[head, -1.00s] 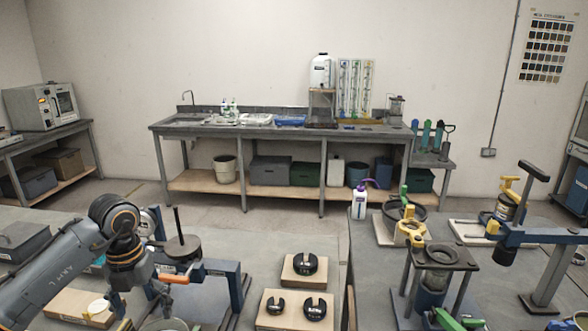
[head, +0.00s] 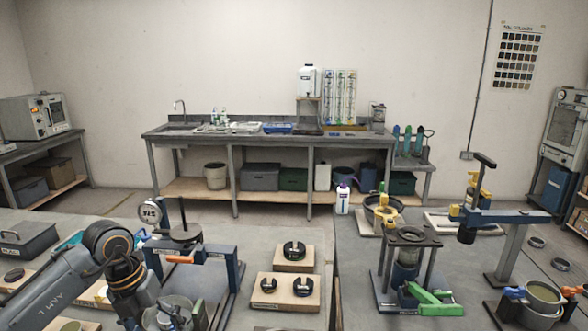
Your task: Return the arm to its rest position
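My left arm (head: 85,275) reaches in from the lower left, its dark, orange-ringed joints bent downward. My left gripper (head: 172,316) is partly visible at the bottom edge, by a metal pan; its fingers do not show clearly. Just beyond it stands a blue lever frame (head: 228,262) with an orange handle (head: 180,259), a dark round weight (head: 186,234) with an upright rod, and a dial gauge (head: 151,212). The arm looks apart from the handle. My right arm and gripper are not in view.
Black slotted weights on wooden blocks (head: 287,302) lie right of the frame. A grey box (head: 27,240) is at far left. A gap separates the tables.

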